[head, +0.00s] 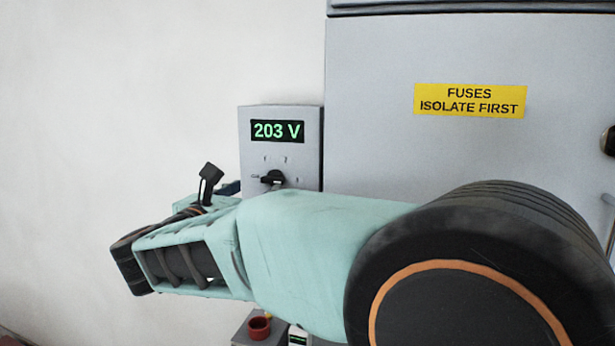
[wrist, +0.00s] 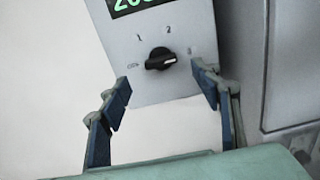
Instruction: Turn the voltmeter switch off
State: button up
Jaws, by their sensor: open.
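The voltmeter (head: 309,150) is a grey box on the wall with a green display (head: 277,131) that reads 203 V. Its black rotary switch (head: 272,178) sits below the display, with marks around it. In the wrist view the switch (wrist: 160,59) lies near the middle, its pale pointer end turned to the right. Marks 1 and 2 are above it, and two other marks lie to its left and right. My gripper (wrist: 165,90) is open, its blue-padded fingers either side of and below the switch, apart from it. In the head view my arm hides most of the gripper.
A large grey cabinet with a yellow fuses sign (head: 470,100) stands right of the voltmeter. A red round part (head: 259,327) on a grey box shows below my arm. The pale wall at left is clear.

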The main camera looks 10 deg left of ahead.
aim_at(271, 180)
jog(key=w, duration=0.2)
jog(key=w+p, duration=0.1)
jog(key=w, duration=0.2)
jog(key=w+p, duration=0.1)
jog(key=w, duration=0.2)
jog(key=shift+w+d, duration=0.1)
jog(key=shift+d, duration=0.2)
jog(key=c, duration=1.2)
jog(key=shift+o, duration=0.2)
